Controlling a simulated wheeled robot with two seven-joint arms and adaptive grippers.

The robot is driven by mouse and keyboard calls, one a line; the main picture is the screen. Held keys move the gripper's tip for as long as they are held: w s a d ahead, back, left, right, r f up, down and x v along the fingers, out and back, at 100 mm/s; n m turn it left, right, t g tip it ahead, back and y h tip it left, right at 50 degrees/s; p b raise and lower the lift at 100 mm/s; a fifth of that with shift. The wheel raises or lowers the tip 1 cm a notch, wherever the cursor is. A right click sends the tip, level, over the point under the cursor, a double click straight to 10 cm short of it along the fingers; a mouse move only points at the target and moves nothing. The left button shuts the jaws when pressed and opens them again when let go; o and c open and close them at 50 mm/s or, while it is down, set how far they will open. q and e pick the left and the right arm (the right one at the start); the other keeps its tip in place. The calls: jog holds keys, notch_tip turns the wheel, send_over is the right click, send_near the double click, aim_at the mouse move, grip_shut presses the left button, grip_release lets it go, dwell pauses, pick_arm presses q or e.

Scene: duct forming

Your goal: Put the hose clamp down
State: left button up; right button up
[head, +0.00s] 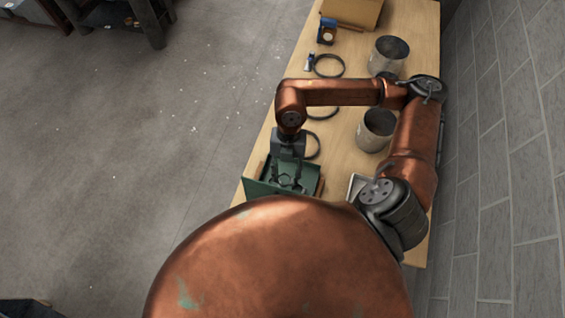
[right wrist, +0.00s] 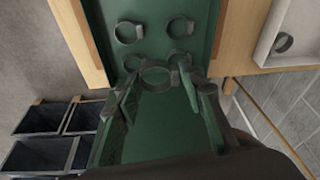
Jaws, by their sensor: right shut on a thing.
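My right gripper (head: 288,180) is over the green tray (head: 262,188) at the near left end of the wooden table. In the right wrist view, my right gripper (right wrist: 157,78) is shut on a dark ring-shaped hose clamp (right wrist: 155,86), held between the fingertips. Several similar clamps lie on the green tray (right wrist: 152,12) just beyond it, among them one at left (right wrist: 128,42) and one at right (right wrist: 180,36). I cannot tell whether the held clamp touches the tray. My left gripper is not in view.
A white tray (right wrist: 302,35) with a ring in it is to the right. A grey block wall (head: 510,150) borders the right side.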

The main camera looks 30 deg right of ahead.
jog(key=s, duration=0.1)
jog(key=s+a+r, duration=0.1)
jog(key=s, duration=0.1)
jog(key=s+r, duration=0.1)
jog(key=shift+s+a+r, duration=0.1)
jog(key=shift+s+a, duration=0.05)
jog(key=shift+a, duration=0.2)
